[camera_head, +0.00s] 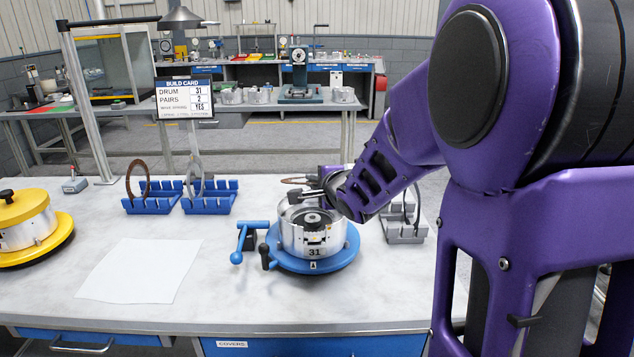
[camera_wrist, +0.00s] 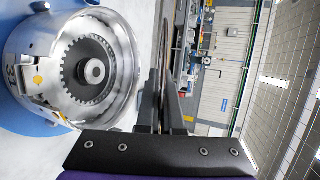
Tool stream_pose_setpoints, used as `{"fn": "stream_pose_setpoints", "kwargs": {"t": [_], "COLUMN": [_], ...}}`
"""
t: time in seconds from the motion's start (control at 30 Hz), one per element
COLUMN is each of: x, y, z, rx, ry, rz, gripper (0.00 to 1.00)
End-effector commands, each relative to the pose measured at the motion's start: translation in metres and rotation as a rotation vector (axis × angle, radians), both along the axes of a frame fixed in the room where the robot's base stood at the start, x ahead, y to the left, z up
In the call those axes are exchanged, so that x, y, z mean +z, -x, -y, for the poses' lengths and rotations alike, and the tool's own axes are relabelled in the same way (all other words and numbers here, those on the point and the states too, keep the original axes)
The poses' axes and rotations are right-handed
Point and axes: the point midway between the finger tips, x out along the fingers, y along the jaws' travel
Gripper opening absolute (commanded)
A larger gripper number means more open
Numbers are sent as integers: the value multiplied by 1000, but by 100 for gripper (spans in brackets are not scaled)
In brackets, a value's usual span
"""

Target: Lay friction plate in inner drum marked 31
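The silver drum marked 31 (camera_head: 313,240) stands upright on a round blue base labelled A (camera_head: 345,255). Its open top and toothed dark hub show in the wrist view, where the drum wall (camera_wrist: 22,85) is at the left. My gripper (camera_head: 310,192) is above the drum's back edge. It is shut on a thin brown friction plate (camera_head: 293,180), held roughly flat above and behind the drum. The wrist view shows the plate (camera_wrist: 166,45) nearly edge-on at the fingers (camera_wrist: 172,105), apart from the drum. Another brown friction plate (camera_head: 129,182) stands in a left blue rack (camera_head: 152,204).
A second blue rack (camera_head: 210,205) holds a grey ring (camera_head: 188,178). A grey rack (camera_head: 405,236) stands right of the drum. Blue-handled lever (camera_head: 240,243) is left of the base. A yellow-topped drum (camera_head: 25,222), white sheet (camera_head: 140,270) and build card (camera_head: 185,98) are further left.

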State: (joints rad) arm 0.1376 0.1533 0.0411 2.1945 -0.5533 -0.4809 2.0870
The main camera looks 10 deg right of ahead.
Motion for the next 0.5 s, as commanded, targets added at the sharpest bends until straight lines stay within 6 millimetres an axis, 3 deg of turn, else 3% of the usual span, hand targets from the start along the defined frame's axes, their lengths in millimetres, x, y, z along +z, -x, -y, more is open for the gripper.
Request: {"fn": "stream_pose_setpoints", "kwargs": {"t": [0.5], "x": [-19], "y": [0], "z": [-1], "rx": [1], "ry": [-1], "rz": [2], "gripper": [0]}}
